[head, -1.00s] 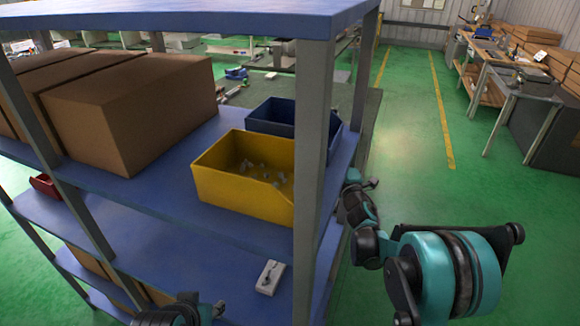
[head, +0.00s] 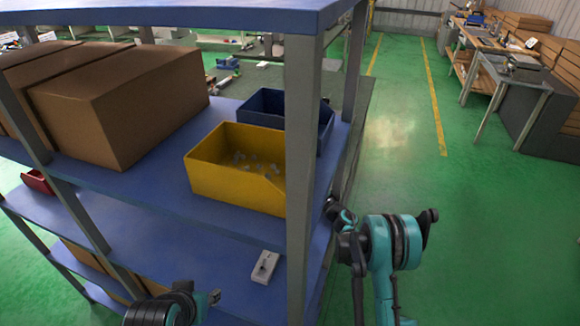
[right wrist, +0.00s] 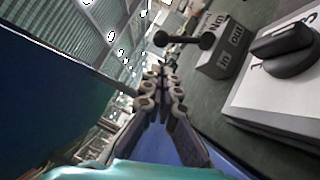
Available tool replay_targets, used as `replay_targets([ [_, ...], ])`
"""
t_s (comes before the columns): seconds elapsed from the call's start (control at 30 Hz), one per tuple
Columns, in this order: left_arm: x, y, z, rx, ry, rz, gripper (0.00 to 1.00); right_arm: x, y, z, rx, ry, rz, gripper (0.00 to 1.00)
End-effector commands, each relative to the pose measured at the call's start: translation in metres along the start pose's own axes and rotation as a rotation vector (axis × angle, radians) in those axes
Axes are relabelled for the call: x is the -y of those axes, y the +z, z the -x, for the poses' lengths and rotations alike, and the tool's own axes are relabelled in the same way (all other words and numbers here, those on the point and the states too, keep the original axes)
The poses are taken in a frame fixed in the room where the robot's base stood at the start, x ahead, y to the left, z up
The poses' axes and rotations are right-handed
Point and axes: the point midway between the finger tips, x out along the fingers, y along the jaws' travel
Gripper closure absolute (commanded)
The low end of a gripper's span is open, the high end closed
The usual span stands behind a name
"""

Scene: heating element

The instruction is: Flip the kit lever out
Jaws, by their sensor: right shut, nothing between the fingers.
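In the right wrist view, a black lever (right wrist: 183,39) with a round knob at each end sits by a grey box (right wrist: 222,52) marked "in" and "out".
A white panel with a black rotary knob (right wrist: 285,48) is right of the grey box. The blue shelf rack (head: 300,190) holds a yellow bin (head: 235,185), a blue bin (head: 262,105), cardboard boxes (head: 120,105) and a small pale block (head: 265,265). Green floor is open at right.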

Motion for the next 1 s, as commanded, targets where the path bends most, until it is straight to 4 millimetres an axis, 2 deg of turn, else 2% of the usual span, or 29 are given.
replay_targets([
  [0.3,0.000,0.010,-0.014,0.000,0.000,0.000,0.60,0.002,-0.001,-0.056,-0.001,0.001,-0.001,1.00],
  [0.5,0.000,0.013,-0.019,0.000,0.000,0.000,0.60,0.001,-0.001,-0.082,0.000,0.000,0.000,1.00],
  [0.7,0.000,0.014,-0.020,0.000,0.000,0.000,0.60,0.000,0.000,-0.091,0.000,0.000,0.000,1.00],
  [1.0,0.000,0.014,-0.019,0.000,0.000,0.000,0.60,0.000,0.000,-0.091,0.001,0.000,-0.001,1.00],
])
